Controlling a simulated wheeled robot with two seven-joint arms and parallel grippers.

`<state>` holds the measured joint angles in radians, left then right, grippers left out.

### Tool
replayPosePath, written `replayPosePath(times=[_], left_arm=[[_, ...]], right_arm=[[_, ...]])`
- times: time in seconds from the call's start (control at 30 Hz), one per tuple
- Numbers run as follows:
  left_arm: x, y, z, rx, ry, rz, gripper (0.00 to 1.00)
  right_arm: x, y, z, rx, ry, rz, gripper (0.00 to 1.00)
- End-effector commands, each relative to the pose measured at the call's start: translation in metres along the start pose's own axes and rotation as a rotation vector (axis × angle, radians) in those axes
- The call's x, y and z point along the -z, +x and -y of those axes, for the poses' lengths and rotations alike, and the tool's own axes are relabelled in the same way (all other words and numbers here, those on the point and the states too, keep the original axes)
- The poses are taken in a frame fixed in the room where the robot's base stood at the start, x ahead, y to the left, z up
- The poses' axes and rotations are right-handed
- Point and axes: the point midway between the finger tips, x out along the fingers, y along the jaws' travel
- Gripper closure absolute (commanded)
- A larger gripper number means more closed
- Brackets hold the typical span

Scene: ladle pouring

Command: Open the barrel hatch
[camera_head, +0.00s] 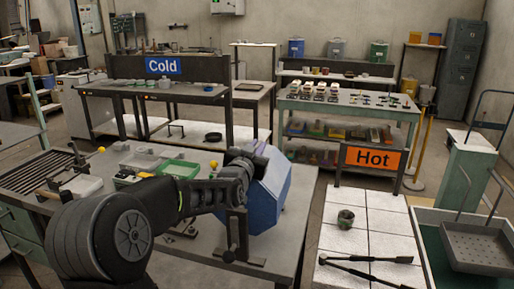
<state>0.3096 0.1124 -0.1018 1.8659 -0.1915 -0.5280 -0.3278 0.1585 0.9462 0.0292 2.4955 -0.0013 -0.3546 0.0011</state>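The barrel (270,200) is a blue, many-sided drum on a metal stand (237,238) at the right part of the near table. My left gripper (246,160) is at the upper left side of the barrel, with the forearm in front of it. The fingers are too small and dark to tell whether they are open or touching the barrel. I cannot make out the hatch; part of the barrel's left side is hidden by my arm. My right gripper is not in view.
The near table (285,240) also holds a green tray (176,169), grey boxes and small tools on the left. White floor tiles at right carry a small dark pot (346,218) and long tongs (365,258). A perforated tray (480,247) stands far right.

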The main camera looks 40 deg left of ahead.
Motion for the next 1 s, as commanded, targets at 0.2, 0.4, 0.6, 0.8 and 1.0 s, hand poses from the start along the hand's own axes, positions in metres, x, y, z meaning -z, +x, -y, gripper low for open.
replayPosePath(times=[0.2, 0.4, 0.6, 0.8, 1.0], left_arm=[[0.0002, -0.0001, 0.0014, 0.002, 0.001, 0.000, 1.00], [0.0003, -0.0001, 0.0017, 0.003, 0.001, 0.000, 1.00], [0.0004, -0.0001, 0.0019, 0.003, 0.001, -0.001, 1.00], [0.0005, -0.0001, 0.0020, 0.003, 0.002, -0.001, 1.00], [0.0005, -0.0001, 0.0021, 0.003, 0.002, -0.001, 1.00]], right_arm=[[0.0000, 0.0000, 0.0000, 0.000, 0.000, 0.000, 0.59], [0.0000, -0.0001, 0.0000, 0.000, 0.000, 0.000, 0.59], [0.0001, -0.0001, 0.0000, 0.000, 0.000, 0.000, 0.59], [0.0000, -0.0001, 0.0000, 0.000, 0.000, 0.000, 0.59], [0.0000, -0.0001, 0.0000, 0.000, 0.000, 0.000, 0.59]])
